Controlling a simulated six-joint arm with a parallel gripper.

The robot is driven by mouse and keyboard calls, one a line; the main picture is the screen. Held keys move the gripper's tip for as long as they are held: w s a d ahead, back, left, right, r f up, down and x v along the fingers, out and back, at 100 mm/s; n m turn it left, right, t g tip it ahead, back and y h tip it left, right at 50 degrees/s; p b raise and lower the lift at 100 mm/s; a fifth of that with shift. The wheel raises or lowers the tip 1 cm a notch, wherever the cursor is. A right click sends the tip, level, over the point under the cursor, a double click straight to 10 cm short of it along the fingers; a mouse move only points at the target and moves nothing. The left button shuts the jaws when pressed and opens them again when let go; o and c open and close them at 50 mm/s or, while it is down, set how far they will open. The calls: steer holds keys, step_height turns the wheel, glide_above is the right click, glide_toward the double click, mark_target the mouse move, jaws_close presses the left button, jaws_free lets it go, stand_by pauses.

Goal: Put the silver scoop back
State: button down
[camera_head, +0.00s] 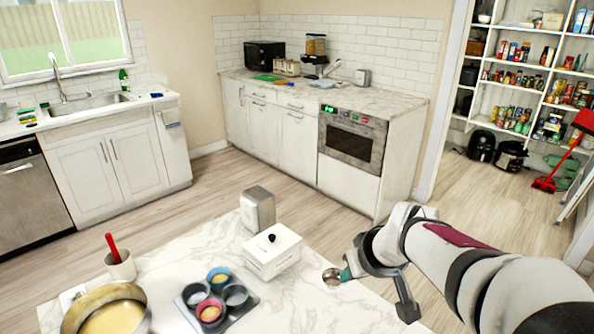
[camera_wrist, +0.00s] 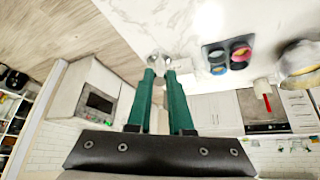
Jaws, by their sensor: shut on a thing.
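The silver scoop (camera_head: 332,277) is held over the right part of the marble island counter (camera_head: 350,310). My gripper (camera_head: 346,274) is shut on it, with its round bowl sticking out past the green fingertips. In the wrist view the scoop (camera_wrist: 159,58) shows at the tips of my two green fingers (camera_wrist: 161,74). Its handle is mostly hidden between the fingers. A white lidded box (camera_head: 272,252) with a black knob stands on the counter to the left of the scoop, apart from it. Its lid appears closed.
A grey metal dispenser (camera_head: 258,208) stands behind the box. A dark tray (camera_head: 240,306) with several coloured cups lies left of the box. A pot of yellow batter (camera_head: 110,312) and a holder with a red-handled tool (camera_head: 121,265) are farther left. The marble around the scoop is clear.

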steer(key=w+d+f+n+g+y, duration=0.1)
steer(key=w+f+n, duration=0.2)
steer(key=w, duration=0.2)
steer(key=w+d+f+n+y, duration=0.1)
steer(key=w+f+n+y, duration=0.1)
steer(key=w, duration=0.3)
steer(key=w+a+f, duration=0.4)
steer(key=a+f, duration=0.7)
steer(key=shift+w+f, duration=0.2)
steer(key=shift+w, duration=0.1)
steer(key=shift+f, duration=0.1)
steer(key=c, duration=0.8)
jaws_free()
